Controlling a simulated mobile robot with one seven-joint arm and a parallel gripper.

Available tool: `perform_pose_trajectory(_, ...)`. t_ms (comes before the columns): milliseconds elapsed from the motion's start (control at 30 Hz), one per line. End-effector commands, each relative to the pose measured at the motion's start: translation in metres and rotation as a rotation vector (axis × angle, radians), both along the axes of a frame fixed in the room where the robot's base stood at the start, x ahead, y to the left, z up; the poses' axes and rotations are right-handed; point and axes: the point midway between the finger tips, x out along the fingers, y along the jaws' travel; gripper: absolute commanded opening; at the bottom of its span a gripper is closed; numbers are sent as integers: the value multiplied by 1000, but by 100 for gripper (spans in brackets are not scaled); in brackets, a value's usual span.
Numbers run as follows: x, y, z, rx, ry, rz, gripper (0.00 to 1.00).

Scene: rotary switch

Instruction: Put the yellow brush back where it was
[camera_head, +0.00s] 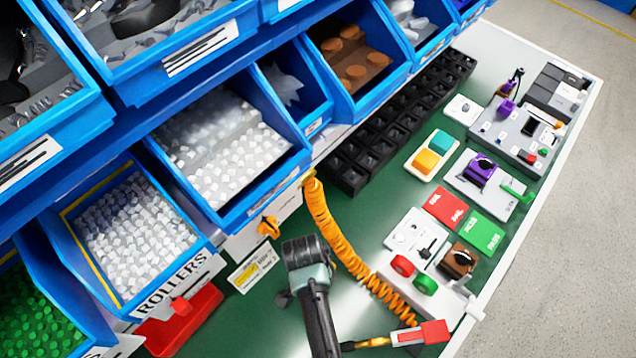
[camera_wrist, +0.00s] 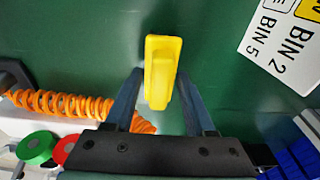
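In the wrist view a yellow piece, which I take for the yellow brush (camera_wrist: 163,72), sits between the two fingertips of my gripper (camera_wrist: 161,85). The fingers lie close against both its sides, so my gripper looks shut on it. The green bench top (camera_wrist: 80,35) shows behind it. I cannot tell how high it is above the bench. In the head view my gripper (camera_head: 307,262) is over the green bench, left of the orange coiled hose, and the brush under it is hidden.
The orange hose (camera_head: 335,232) runs close right of my gripper. A bin label (camera_head: 253,271) and a small orange-yellow piece (camera_head: 268,227) are to its left. Blue bins (camera_head: 235,215) hang above. A red tray (camera_head: 180,322) lies lower left. Switches and buttons (camera_head: 425,283) line the right edge.

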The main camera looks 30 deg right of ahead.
Motion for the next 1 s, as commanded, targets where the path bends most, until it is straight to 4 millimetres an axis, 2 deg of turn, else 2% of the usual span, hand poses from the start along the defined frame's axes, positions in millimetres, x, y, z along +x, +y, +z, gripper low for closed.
perform_pose_trajectory(33,0,0,0,0,0,0,66)
perform_pose_trajectory(100,0,0,0,0,0,0,74)
perform_pose_trajectory(367,0,0,1,0,0,0,74)
perform_pose_trajectory(500,0,1,9,0,0,0,74)
perform_pose_trajectory(667,-1,4,33,0,-2,0,74)
perform_pose_trajectory(1000,-5,14,98,0,-2,1,74)
